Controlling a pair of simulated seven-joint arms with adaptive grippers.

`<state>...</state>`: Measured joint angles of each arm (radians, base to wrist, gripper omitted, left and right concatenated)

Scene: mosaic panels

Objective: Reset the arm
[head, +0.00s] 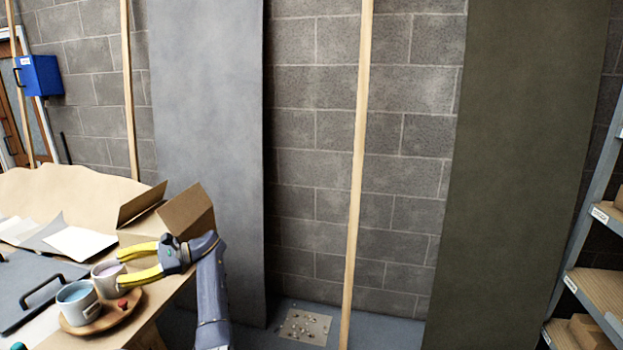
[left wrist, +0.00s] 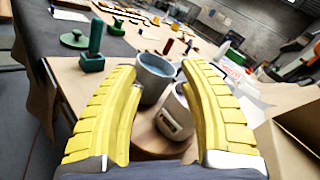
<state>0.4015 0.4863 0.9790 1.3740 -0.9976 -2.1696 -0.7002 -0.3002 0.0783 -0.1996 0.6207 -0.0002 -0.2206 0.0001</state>
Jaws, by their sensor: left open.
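My left gripper (head: 120,268) is open, with its yellow fingers pointing left over the right part of the table in the head view. A pale mug (head: 106,270) stands by the fingertips; I cannot tell whether they touch it. A grey mug (head: 78,303) with light blue inside stands to its lower left. Both are on a round wooden tray (head: 104,318). In the left wrist view the gripper (left wrist: 158,68) has its fingers spread, with the grey mug (left wrist: 152,82) and the pale mug (left wrist: 176,118) showing between them. My right gripper is not in view.
An open cardboard box (head: 188,212) stands right behind the left gripper. A small red piece (head: 122,305) lies on the tray's right side. A dark board with a black handle (head: 35,305) lies at left. Green tools (left wrist: 93,50) show in the left wrist view. Shelves (head: 597,290) stand far right.

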